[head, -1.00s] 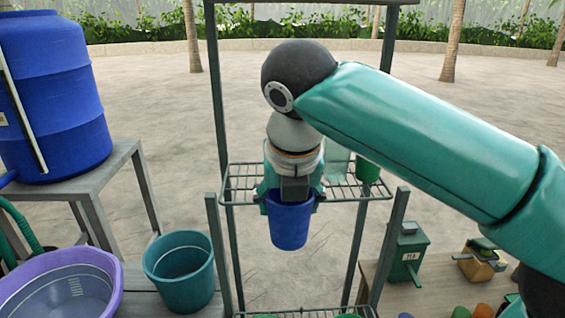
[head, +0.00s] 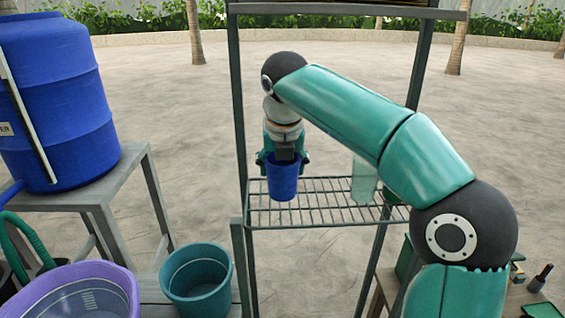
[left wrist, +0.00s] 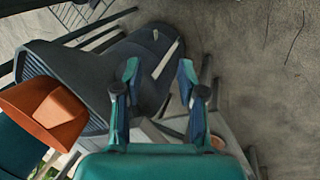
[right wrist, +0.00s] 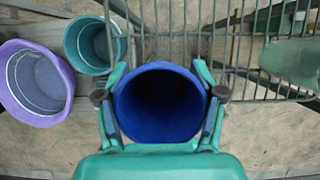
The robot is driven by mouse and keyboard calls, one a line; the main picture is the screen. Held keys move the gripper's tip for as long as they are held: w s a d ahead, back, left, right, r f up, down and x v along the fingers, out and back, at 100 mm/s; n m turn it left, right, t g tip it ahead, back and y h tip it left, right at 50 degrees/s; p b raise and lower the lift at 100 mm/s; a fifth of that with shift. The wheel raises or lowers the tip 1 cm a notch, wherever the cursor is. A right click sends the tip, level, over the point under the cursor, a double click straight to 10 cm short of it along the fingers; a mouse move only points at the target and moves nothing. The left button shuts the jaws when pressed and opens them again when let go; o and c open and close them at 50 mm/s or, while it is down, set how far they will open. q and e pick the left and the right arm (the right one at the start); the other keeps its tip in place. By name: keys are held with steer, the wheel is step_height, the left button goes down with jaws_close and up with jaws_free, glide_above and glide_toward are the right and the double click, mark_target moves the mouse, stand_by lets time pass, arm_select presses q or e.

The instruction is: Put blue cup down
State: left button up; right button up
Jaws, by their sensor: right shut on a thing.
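The blue cup (head: 283,180) is upright in my right gripper (head: 283,160), at the left part of the wire rack shelf (head: 325,215). In the right wrist view the cup (right wrist: 160,103) fills the space between the two fingers, and its dark inside faces the camera. The fingers of my right gripper (right wrist: 160,95) press on both sides of it. I cannot tell whether its bottom touches the shelf. My left gripper (left wrist: 160,85) shows only in the left wrist view, with its fingers apart and nothing between them.
A greenish clear cup (head: 364,182) stands on the shelf to the right. A teal bucket (head: 197,285) and a purple basin (head: 125,290) stand at lower left. A blue barrel (head: 60,110) is on a grey table (head: 120,172). The middle of the shelf is clear.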

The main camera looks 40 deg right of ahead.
steer(key=shift+w+d+p, duration=0.4)
steer(key=shift+w+d, duration=0.65)
steer(key=shift+w, duration=0.15)
arm_select(q)
steer(key=shift+r, duration=0.5)
arm_select(e)
steer(key=shift+f, duration=1.75)
arm_select(q)
steer(key=shift+b, duration=0.3)
arm_select(e)
steer(key=shift+f, duration=0.1)
steer(key=o, duration=1.2)
steer(key=shift+c, duration=0.2)
arm_select(q)
steer(key=shift+r+p, duration=0.75)
steer(key=shift+p, duration=0.1)
arm_select(e)
steer(key=v, duration=1.2)
steer(key=shift+a, duration=0.15)
